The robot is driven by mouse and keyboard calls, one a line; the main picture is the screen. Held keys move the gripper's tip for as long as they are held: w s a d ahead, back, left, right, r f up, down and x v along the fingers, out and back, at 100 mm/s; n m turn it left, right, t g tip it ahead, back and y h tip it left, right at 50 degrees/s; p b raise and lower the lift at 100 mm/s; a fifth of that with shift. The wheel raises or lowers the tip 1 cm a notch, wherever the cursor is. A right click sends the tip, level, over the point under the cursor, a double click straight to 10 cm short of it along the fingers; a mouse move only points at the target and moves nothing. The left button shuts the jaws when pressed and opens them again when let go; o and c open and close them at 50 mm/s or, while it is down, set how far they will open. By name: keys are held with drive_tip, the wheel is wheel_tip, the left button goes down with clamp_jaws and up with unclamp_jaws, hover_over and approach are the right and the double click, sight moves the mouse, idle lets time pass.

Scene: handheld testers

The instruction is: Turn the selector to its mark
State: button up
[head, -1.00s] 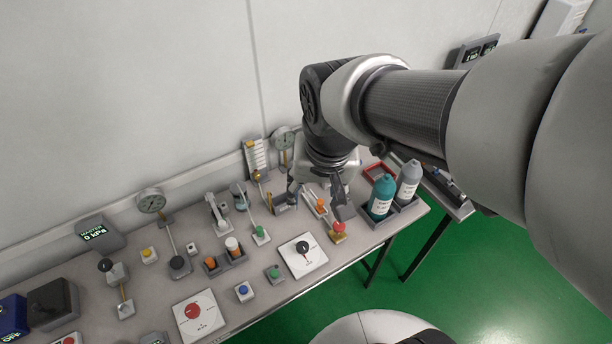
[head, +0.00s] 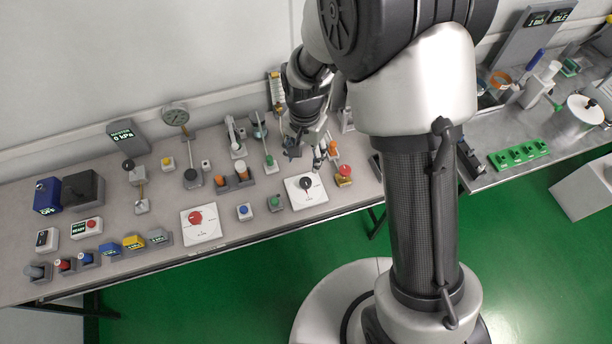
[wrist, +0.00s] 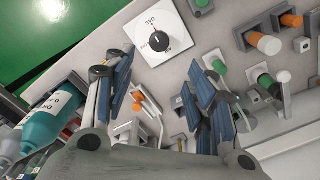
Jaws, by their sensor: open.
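A selector with a black knob (head: 306,183) sits on a white square plate (head: 319,195) near the bench's front edge. The knob also shows in the wrist view (wrist: 159,41), at the top middle, with small lettering and a red line on the plate. The lettering is too small to read surely. A second white plate (head: 201,234) carries a red knob (head: 195,217) further left. My gripper (head: 306,155) is open and empty, above the bench behind the black knob. In the wrist view its blue-padded fingers (wrist: 152,82) are spread, with the black knob beyond their tips.
A red mushroom button (head: 345,170) stands right of the black-knob plate, a green button (head: 274,200) left of it. Orange and white capped holders (head: 241,169) and lever fixtures (head: 236,140) stand behind. Teal and grey bottles (wrist: 50,127) show left in the wrist view.

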sight(306, 182)
wheel_tip(306, 182, down, 13)
drive_tip(key=b, duration=0.3)
drive_tip(key=shift+r, duration=0.15)
drive_tip(key=shift+c, duration=0.3)
drive_tip(key=c, duration=1)
